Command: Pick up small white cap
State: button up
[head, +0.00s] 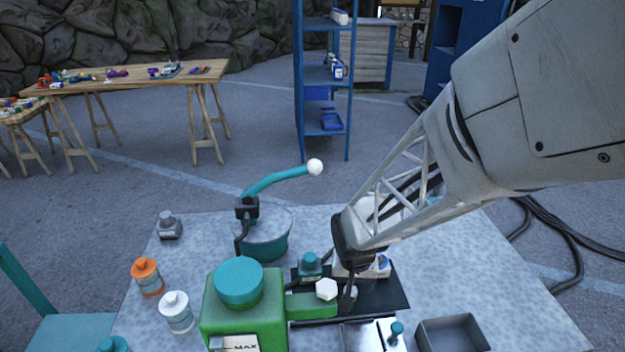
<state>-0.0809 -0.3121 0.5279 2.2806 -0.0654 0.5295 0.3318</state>
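A small white faceted cap (326,289) shows in the head view, on or just by the green part beside the green machine (243,315). My gripper (349,298) points down just to the right of this cap. Its dark fingers are small and partly overlapped, so I cannot tell whether they are open or shut. A small pale round piece (350,291) shows right at the fingertips; whether it is held is unclear. A white bottle (176,313) with a white top stands at the left of the table.
A teal pot with a white-knobbed crank (281,180) rises behind the machine. A dark open bin (452,335) sits at front right. The table's right side (490,260) is clear.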

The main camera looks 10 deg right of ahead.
jog(key=shift+w+f, duration=0.15)
jog(key=shift+f, duration=0.9)
jog(key=shift+w+f, duration=0.1)
jog(key=shift+f, duration=0.9)
jog(key=c, duration=1)
jog(key=shift+o, duration=0.2)
jog(key=shift+r, duration=0.2)
jog(key=shift+r, duration=0.45)
jog(key=shift+s+d+r, duration=0.1)
jog(key=shift+s+r, duration=0.1)
jog(key=shift+r, duration=0.4)
jog(key=shift+s+r, duration=0.2)
jog(key=shift+r, duration=0.35)
jog(key=s, duration=0.5)
jog(key=s+r, duration=0.1)
jog(key=s, duration=0.4)
jog(key=s+d, duration=0.1)
jog(key=s, duration=0.4)
jog(key=shift+s+r, duration=0.1)
jog(key=shift+r, duration=0.1)
jog(key=shift+r, duration=0.25)
